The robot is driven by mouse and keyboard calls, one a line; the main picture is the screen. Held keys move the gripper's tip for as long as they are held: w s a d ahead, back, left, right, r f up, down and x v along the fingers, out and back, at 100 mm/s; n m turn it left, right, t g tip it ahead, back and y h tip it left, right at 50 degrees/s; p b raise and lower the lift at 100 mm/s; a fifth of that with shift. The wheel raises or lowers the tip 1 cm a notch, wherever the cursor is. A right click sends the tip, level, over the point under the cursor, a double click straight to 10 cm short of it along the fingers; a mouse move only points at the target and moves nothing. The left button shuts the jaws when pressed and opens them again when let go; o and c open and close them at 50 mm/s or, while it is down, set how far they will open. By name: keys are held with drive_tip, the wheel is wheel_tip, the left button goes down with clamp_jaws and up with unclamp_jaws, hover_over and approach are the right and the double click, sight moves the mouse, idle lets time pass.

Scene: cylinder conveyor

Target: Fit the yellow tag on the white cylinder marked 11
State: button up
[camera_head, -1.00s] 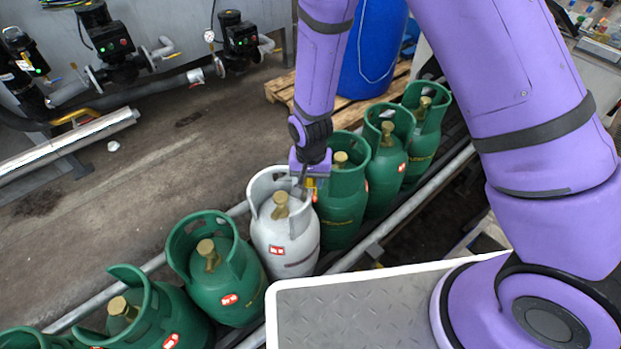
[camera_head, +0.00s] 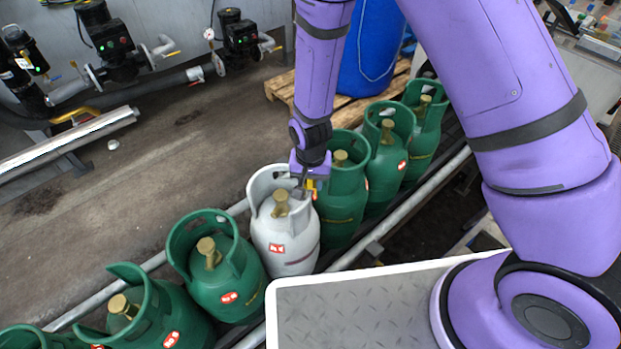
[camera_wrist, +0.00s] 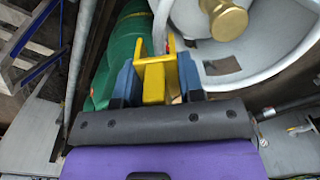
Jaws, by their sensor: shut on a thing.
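The white cylinder (camera_head: 285,240) stands in the row on the conveyor, with a brass valve (camera_head: 281,200) inside its collar and a red label on its front; the number is too small to read. My gripper (camera_head: 308,182) is at the right side of its collar. In the wrist view my gripper (camera_wrist: 157,80) is shut on the yellow tag (camera_wrist: 154,84), whose two prongs point toward the white collar (camera_wrist: 225,75). The tag lies beside the collar's rim in this view; I cannot tell whether they touch.
Green cylinders stand on both sides: one close on the right (camera_head: 342,205) and one on the left (camera_head: 222,275). Conveyor rails (camera_head: 400,215) run along the row. A blue barrel (camera_head: 372,50) on a wooden pallet (camera_head: 345,108) stands behind.

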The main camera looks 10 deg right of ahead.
sight(310, 188)
drive_tip(key=shift+f, duration=1.65)
drive_tip(key=o, duration=1)
wheel_tip(310, 188, up, 11)
drive_tip(key=shift+f, duration=0.1)
